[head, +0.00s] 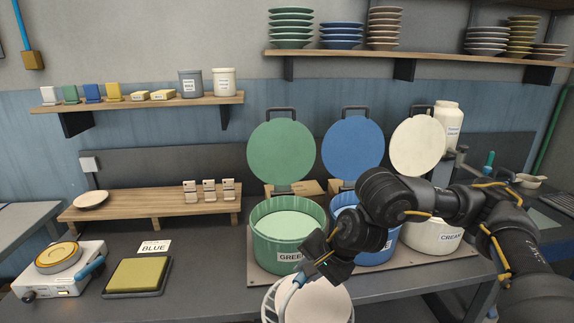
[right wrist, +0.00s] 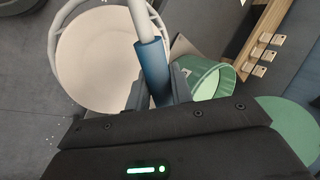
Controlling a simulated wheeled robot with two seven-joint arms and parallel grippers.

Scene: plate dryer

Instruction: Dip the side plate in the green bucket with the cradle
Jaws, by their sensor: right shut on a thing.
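My right gripper (head: 302,276) is shut on the blue handle (right wrist: 152,72) of the white wire cradle (head: 268,300). A pale cream side plate (head: 318,303) lies in the cradle; it also shows in the right wrist view (right wrist: 95,60). The cradle hangs low at the bottom of the head view, in front of the green bucket and outside it. The green bucket (head: 288,256) stands on the bench with its round green lid (head: 281,150) raised behind it and pale green liquid (head: 288,224) inside. My left gripper is not in view.
The blue bucket (head: 376,256) and cream bucket (head: 440,241) stand right of the green one, lids raised. A low wooden rack (head: 150,205) stands behind.

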